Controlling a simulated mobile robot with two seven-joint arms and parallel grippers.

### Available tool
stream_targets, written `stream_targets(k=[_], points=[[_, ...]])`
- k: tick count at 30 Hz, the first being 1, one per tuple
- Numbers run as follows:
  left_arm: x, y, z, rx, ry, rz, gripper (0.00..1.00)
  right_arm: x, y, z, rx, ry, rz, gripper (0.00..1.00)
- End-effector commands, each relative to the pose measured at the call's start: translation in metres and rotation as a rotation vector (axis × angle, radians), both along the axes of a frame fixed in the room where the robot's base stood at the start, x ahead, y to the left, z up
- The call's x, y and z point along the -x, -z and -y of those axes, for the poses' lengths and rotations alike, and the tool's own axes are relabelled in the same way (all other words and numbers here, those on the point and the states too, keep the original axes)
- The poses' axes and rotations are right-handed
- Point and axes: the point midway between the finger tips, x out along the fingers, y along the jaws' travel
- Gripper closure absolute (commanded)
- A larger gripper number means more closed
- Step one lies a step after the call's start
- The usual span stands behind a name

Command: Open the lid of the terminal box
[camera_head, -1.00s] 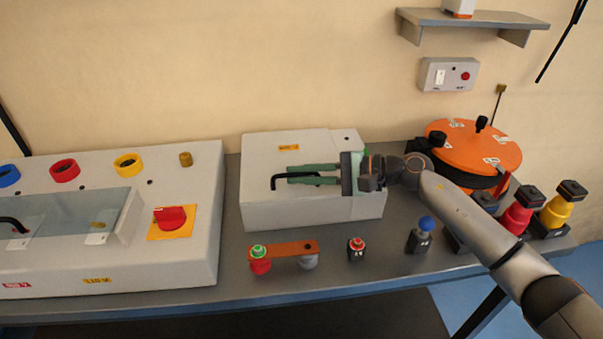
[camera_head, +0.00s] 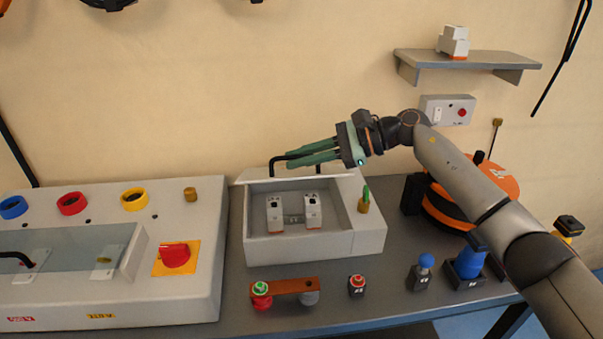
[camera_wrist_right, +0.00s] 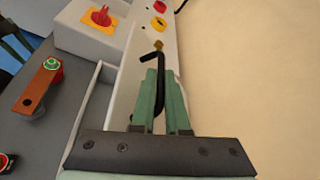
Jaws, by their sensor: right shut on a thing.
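The terminal box (camera_head: 362,240) is a pale grey case on the bench, and its inside is exposed. Two white blocks with dark tops (camera_head: 274,213) stand in it. Its lid (camera_head: 252,180) is swung up at the back and shows nearly edge-on. The black lid handle (camera_head: 278,163) stands off the lid; it also shows in the wrist view (camera_wrist_right: 160,90), between the green fingers. My right gripper (camera_head: 312,156) is shut on this handle, above the back of the box. The fingers hide part of the handle and lid.
A grey console with a red rotary knob (camera_head: 175,256) stands left of the box. An orange-brown bar (camera_head: 292,286) and a small red button (camera_head: 357,284) lie in front. An orange drum (camera_head: 443,212) stands right. A shelf (camera_head: 468,64) is on the wall above.

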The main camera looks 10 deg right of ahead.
Motion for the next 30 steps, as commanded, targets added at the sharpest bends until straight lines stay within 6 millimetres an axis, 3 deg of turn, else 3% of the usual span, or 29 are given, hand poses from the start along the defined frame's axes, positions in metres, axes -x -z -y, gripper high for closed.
stream_targets(k=[9,28,29,30], points=[[0.001,-0.004,0.000,0.000,0.000,-0.004,0.50,-0.015,-0.019,0.000,-0.004,0.003,-0.093,1.00],[0.002,-0.004,0.001,0.001,0.001,-0.007,0.50,-0.019,-0.023,0.000,-0.004,0.002,-0.121,1.00],[0.002,-0.004,0.001,0.001,0.001,-0.007,0.50,-0.019,-0.023,0.000,-0.004,0.002,-0.121,0.85],[0.002,-0.004,0.001,0.001,0.001,-0.007,0.50,-0.019,-0.022,0.000,-0.004,0.002,-0.121,0.81]])
